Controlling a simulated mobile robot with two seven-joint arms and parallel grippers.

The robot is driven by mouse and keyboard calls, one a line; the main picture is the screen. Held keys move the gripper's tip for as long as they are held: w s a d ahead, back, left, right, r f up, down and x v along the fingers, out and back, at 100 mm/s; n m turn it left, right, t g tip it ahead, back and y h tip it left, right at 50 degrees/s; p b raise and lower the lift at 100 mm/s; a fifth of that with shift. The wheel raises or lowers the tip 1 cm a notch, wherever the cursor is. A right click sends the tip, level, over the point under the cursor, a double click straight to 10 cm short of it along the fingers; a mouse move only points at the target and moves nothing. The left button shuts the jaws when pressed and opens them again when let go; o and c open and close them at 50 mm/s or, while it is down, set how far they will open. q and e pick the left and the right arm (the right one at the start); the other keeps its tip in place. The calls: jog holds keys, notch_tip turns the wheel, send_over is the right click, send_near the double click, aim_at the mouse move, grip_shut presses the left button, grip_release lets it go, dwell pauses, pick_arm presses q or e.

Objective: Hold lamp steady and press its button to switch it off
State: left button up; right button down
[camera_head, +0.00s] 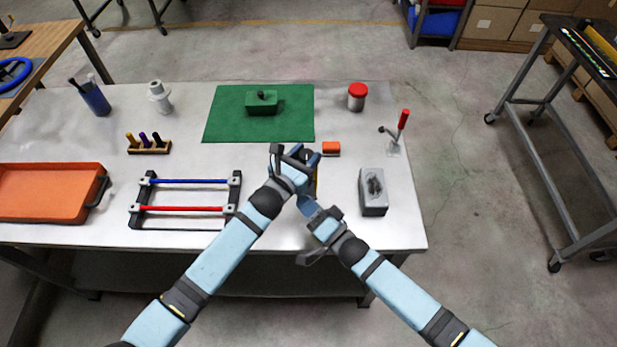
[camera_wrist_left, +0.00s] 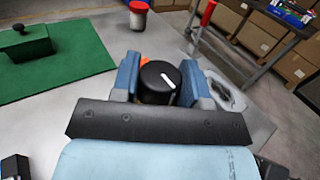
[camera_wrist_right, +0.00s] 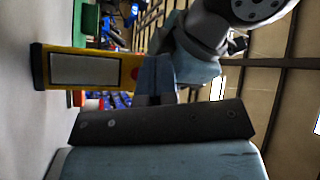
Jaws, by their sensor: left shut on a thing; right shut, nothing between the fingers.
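The lamp has a yellow body with a black base and a pale grey-white panel; its body (camera_wrist_right: 85,68) shows sideways in the right wrist view, base toward the table. My left gripper (camera_head: 304,155) is shut on the lamp's black top (camera_wrist_left: 158,84), with one finger on each side. My right gripper (camera_head: 308,206) is shut and empty, its fingertips (camera_wrist_right: 155,70) close to the lamp's upper front. A small red button (camera_wrist_right: 134,72) shows beside these fingertips; contact cannot be told.
An orange block (camera_head: 331,149) and a green mat (camera_head: 220,122) lie beyond the lamp. A grey box (camera_head: 373,205) stands to the right, a rack with blue and red bars (camera_head: 185,209) to the left. A red-handled clamp (camera_head: 403,120) is near the right edge.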

pick_arm(q)
jog(key=shift+s+d+f, duration=0.1)
jog(key=shift+s+d, duration=0.1)
jog(key=shift+d, duration=0.05)
pick_arm(e)
jog(key=shift+s+d+f, duration=0.1)
jog(key=shift+s+d, duration=0.1)
jog(key=shift+s, duration=0.9)
pick_arm(q)
jog(key=o, duration=1.2)
pick_arm(e)
jog(key=shift+w, duration=0.1)
